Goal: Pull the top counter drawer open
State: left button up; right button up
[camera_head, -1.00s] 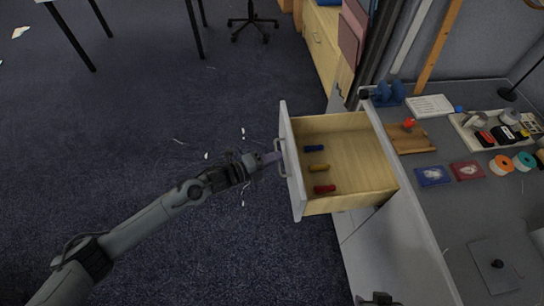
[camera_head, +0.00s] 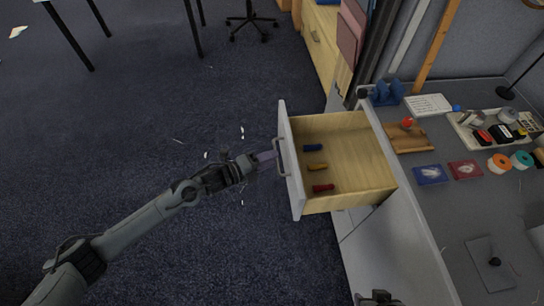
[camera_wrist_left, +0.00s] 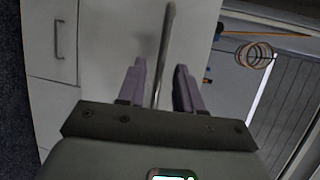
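The top counter drawer (camera_head: 345,158) is pulled far out of the counter, with its light wooden inside in full view in the head view. Its grey front (camera_head: 290,168) faces left and carries a bar handle (camera_head: 281,158). The handle also shows as a thin upright bar in the left wrist view (camera_wrist_left: 163,50). My left gripper (camera_head: 268,156) is at the handle. In the left wrist view its two purple fingers (camera_wrist_left: 160,88) stand on either side of the bar, with a visible gap on each side. My right gripper is not clearly seen.
A blue, a yellow and a red item (camera_head: 323,188) lie in the drawer. The counter top (camera_head: 450,215) holds a wooden board (camera_head: 408,138), tape rolls (camera_head: 498,162), a blue card (camera_head: 431,175) and a red card (camera_head: 466,170).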

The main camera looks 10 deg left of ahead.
pick_arm(q)
jog(key=p+v, duration=0.1)
jog(key=v, duration=0.8)
jog(key=shift+r+p, duration=0.15)
jog(key=shift+p, duration=0.2)
jog(key=shift+s+a, duration=0.1)
